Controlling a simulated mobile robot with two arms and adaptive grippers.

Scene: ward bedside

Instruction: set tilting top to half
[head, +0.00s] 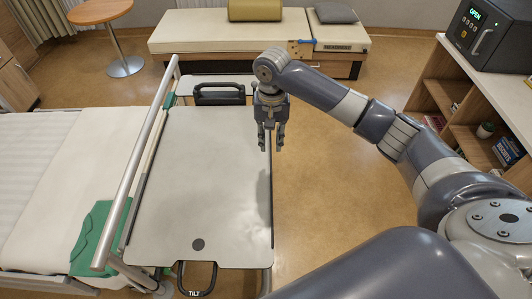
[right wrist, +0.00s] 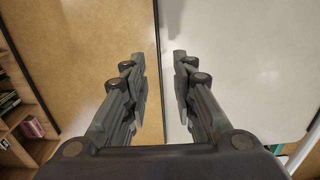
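The tilting top (head: 200,185) is a pale grey panel in the middle of the head view, and it looks flat. A dark round spot (head: 198,244) is near its front edge. A dark loop handle marked TILT (head: 196,280) sticks out below the front edge. My right gripper (head: 272,148) is open and empty, pointing down over the top's right edge. In the right wrist view the fingers (right wrist: 159,90) are apart, with the top's edge and pale surface (right wrist: 240,60) between and beyond them. My left gripper is not in view.
A bench marked HEADREST (head: 225,35) stands behind. Shelves (head: 450,100) with a dark box labelled OPEN (head: 490,35) stand right. Floor right of the top is clear.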

